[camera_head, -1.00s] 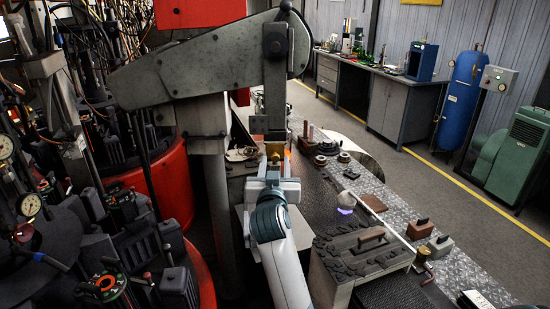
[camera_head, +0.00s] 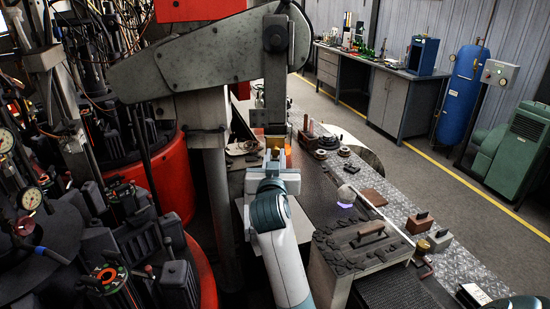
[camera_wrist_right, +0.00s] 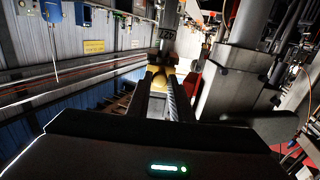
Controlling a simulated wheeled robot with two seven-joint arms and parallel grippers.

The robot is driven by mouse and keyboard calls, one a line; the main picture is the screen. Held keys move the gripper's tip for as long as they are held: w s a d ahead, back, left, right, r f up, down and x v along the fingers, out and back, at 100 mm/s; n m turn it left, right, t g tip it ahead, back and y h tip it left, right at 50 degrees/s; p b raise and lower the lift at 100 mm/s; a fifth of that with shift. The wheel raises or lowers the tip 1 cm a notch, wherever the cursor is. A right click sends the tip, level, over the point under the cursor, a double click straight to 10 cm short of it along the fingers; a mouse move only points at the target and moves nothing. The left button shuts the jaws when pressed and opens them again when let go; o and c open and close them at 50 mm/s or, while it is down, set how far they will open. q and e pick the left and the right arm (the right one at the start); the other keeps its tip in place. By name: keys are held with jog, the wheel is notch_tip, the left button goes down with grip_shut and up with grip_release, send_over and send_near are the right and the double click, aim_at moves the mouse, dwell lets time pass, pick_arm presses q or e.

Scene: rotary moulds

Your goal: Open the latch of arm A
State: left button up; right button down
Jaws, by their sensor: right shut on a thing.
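A large grey mechanical arm (camera_head: 200,58) spans the upper left of the head view, with a grey upright (camera_head: 275,85) at its right end. My right gripper (camera_head: 275,158) is just below the foot of this upright. It is shut on a small yellow-brass piece (camera_head: 274,145), probably the latch handle. The brass piece also shows between the fingers in the right wrist view (camera_wrist_right: 160,77). The fingers hide part of it, and I cannot tell whether the latch is open. My left gripper is not in view.
A red rotary machine with dark moulds (camera_head: 150,172) stands close on the left. To the right is a bench (camera_head: 325,180) with a dark mould block (camera_head: 362,245) and small tools. A grey column (camera_head: 210,180) stands left of my right arm.

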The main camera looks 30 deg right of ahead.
jog(key=shift+s+a+r+g+y, duration=0.1)
jog(key=shift+r+g+y, duration=0.25)
jog(key=shift+r+g, duration=0.15)
jog(key=shift+s+a+r+g+y, duration=0.1)
jog(key=shift+r+g+y, duration=0.25)
jog(key=shift+g, duration=0.15)
jog(key=shift+r+g+y, duration=0.75)
jog(key=shift+g+y, duration=0.05)
jog(key=shift+g, duration=0.2)
notch_tip(320, 180, up, 6)
jog(key=g+y, duration=0.7)
jog(key=g, duration=0.3)
send_over(275, 148)
jog(key=shift+s+a+f+n, duration=0.15)
jog(key=shift+s+a+n, duration=0.05)
jog(key=shift+s+n, duration=0.1)
